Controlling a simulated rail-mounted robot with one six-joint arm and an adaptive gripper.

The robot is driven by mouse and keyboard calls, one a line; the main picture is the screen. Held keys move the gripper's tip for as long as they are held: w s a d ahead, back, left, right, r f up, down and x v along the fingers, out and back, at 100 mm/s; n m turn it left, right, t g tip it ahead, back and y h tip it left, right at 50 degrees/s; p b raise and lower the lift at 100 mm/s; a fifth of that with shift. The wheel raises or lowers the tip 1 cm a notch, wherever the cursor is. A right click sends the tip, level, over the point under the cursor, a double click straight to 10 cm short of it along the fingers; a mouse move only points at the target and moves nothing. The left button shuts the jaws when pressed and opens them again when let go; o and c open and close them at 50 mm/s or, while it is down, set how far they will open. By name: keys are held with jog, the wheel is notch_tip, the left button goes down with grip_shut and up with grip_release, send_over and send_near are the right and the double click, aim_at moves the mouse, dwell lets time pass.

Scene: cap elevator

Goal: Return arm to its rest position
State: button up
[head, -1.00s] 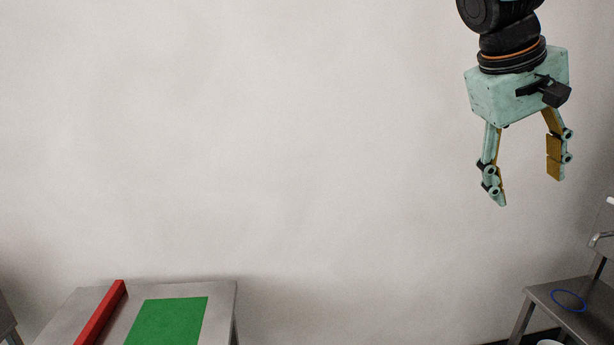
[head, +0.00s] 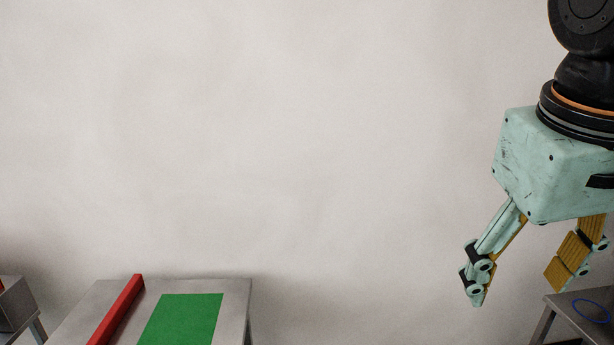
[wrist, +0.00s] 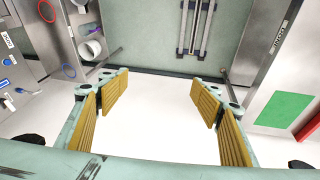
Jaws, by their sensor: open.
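My gripper (head: 518,287) hangs at the right side of the head view, fingers pointing down and spread apart, with nothing between them. Part of its body and the arm above it are cut off by the right edge.
A metal table (head: 237,300) with a green mat (head: 182,320) and a red bar (head: 117,308) stands at lower left. Another metal table (head: 562,312) with a blue ring (head: 592,311) stands at lower right, behind my gripper. The middle is bare wall.

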jog(key=s+a+f+y, duration=0.1)
jog(key=s+a+f, duration=0.4)
jog(key=s+a, duration=0.2)
jog(key=shift+s+t+y, duration=0.4)
jog(key=shift+s, duration=0.45)
jog(key=shift+f, duration=0.1)
notch_tip(320, 180, down, 7)
jog(key=b, duration=0.7)
jog(key=shift+d, duration=0.1)
jog(key=shift+c, duration=0.7)
